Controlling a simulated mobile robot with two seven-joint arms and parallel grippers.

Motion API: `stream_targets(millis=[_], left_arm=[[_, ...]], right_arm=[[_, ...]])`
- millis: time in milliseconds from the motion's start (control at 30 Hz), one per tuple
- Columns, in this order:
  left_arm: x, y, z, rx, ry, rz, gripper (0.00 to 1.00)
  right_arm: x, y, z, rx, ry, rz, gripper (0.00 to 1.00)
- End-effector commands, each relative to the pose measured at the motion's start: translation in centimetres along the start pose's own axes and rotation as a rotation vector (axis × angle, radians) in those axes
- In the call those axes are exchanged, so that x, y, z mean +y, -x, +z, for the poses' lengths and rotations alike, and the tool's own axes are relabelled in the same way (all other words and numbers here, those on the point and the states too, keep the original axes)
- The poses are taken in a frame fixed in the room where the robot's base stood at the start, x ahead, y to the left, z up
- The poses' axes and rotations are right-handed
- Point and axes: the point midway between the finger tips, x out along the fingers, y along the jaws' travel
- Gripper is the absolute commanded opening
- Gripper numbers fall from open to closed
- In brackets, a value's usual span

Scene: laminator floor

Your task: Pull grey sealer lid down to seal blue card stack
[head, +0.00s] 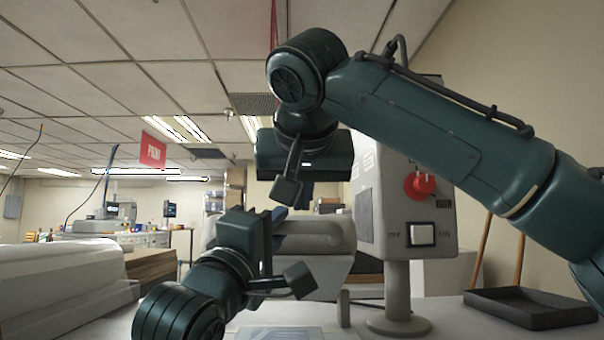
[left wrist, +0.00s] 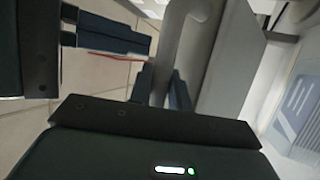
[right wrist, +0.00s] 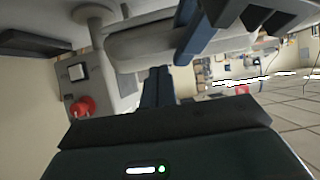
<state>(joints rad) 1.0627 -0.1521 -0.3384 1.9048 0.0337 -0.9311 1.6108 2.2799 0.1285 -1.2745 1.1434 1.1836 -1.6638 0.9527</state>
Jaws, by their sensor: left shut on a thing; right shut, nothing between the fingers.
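The grey sealer lid (head: 318,262) has a rounded front bar and stands raised above the table, left of the control box. My left gripper (head: 276,230) is shut on the lid's rounded bar, which runs between its fingers in the left wrist view (left wrist: 181,50). My right gripper (head: 304,192) is shut and empty just above the lid; its fingers (right wrist: 157,86) are together in the right wrist view, close to the bar but apart from it. A flat pale blue-white piece (head: 285,333) lies below the lid; I cannot tell whether it is the blue card stack.
The control box (head: 385,205) with a red knob (head: 420,185) and a white switch (head: 421,234) stands on a post right of the lid. A dark tray (head: 530,308) lies at the right. A large pale roll-like object (head: 60,280) fills the left side.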

Motion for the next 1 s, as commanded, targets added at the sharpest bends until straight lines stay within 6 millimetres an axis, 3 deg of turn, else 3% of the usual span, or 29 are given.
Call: stream_targets(millis=[533,1000], left_arm=[[-0.1,0.0,0.0,0.001,-0.001,-0.001,0.00],[0.1,-0.1,-0.3,0.007,-0.002,0.004,0.00]], right_arm=[[0.0,-0.2,1.0,0.001,0.000,0.000,0.00],[-0.2,-0.3,3.5,0.050,0.008,0.000,0.00]])
